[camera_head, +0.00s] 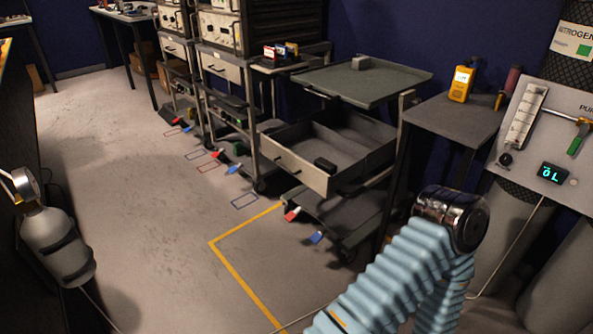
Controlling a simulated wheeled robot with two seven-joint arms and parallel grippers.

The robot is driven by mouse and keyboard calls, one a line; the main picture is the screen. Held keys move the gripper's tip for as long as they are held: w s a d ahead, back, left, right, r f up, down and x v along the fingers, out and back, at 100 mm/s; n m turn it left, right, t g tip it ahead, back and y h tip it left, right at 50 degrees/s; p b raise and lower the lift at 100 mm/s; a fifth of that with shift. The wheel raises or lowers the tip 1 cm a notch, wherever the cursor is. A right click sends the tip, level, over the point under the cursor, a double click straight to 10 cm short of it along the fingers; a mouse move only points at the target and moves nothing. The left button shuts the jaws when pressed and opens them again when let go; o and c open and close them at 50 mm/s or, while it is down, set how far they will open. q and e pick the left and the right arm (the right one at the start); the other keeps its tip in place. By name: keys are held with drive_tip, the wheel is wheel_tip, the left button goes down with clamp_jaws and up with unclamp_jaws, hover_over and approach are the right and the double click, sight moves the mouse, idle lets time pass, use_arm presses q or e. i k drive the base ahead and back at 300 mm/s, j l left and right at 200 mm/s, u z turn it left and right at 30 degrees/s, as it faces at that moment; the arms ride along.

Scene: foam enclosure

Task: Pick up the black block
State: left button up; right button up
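A small black block (326,165) lies in the open drawer (290,169) of the middle cart, near the drawer's front right corner. Its upper part shows above the drawer's front wall. No gripper fingers show in this view, so I cannot see whether either gripper is open or shut. Nothing is seen touching the block.
A side table (455,118) with a yellow device (461,84) stands to the right. Several equipment racks line the back. Floor at left centre is clear.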

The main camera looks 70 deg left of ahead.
sight(329, 168)
drive_tip(key=j+u, duration=0.25)
drive_tip(key=u, duration=0.2)
drive_tip(key=i+j+u, duration=0.15)
drive_tip(key=u, duration=0.3)
drive_tip(key=i+j+u, duration=0.15)
drive_tip(key=j+u, duration=0.25)
drive_tip(key=i+j+u, duration=0.2)
drive_tip(key=i+j, duration=0.25)
drive_tip(key=i+j+u, duration=0.15)
drive_tip(key=i+j, duration=0.2)
drive_tip(key=i, duration=0.15)
drive_tip(key=i+j+z, duration=0.1)
drive_tip(key=j+z, duration=0.4)
drive_tip(key=j, duration=0.2)
drive_tip(key=j+z, duration=0.45)
drive_tip(key=j, duration=0.25)
drive_tip(key=k+j+u, duration=0.15)
drive_tip(key=k+l+z, duration=0.2)
drive_tip(key=k+z, duration=0.15)
drive_tip(key=l+z, duration=0.1)
drive_tip(key=i+j+u, duration=0.25)
drive_tip(key=i, duration=0.25)
